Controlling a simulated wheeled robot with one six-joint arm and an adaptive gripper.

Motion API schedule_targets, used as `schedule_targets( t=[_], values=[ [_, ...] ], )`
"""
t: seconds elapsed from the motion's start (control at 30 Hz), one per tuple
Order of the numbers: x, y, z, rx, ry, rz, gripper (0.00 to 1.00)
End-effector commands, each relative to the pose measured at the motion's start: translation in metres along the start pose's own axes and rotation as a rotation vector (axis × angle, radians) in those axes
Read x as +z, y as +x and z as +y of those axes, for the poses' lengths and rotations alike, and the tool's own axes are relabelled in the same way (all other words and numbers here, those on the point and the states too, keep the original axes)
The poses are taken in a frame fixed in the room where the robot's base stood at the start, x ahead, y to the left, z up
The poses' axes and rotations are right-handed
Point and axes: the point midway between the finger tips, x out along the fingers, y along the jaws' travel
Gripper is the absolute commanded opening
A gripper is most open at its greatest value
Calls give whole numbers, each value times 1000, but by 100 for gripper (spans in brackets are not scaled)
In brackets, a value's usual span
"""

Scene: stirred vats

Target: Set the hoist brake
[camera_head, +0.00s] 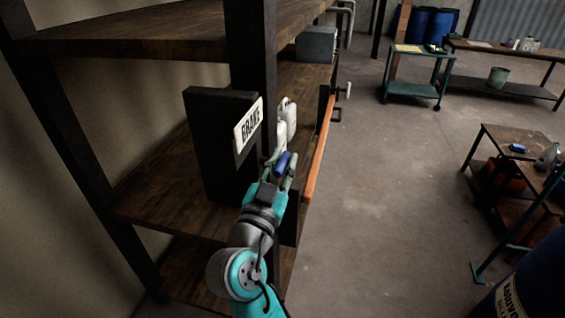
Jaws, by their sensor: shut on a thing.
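A dark upright box with a white BRAKE sign (248,125) stands on the middle shelf of a wood and black metal rack. The dark side of the brake box (205,140) faces left. My gripper (284,165) is beside the box, at its right edge. It is shut on a blue handle (283,163), whose blue end shows between the fingers. The rest of the handle and its joint to the box are hidden by my gripper, so its angle is hard to tell.
White bottles (287,118) stand just beyond my gripper. An orange-brown bar (319,150) runs along the shelf's front edge to its right. A grey box (316,45) sits farther back. Open concrete floor (385,190) lies to the right, with carts and benches beyond.

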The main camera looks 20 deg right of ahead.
Motion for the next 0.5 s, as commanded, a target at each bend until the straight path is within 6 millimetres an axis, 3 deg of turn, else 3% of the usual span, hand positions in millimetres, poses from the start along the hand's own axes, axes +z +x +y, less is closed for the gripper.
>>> schedule_targets(
  t=[0.5],
  values=[
    [-2, 1, -1, 81, -29, -449, 0]
  ],
)
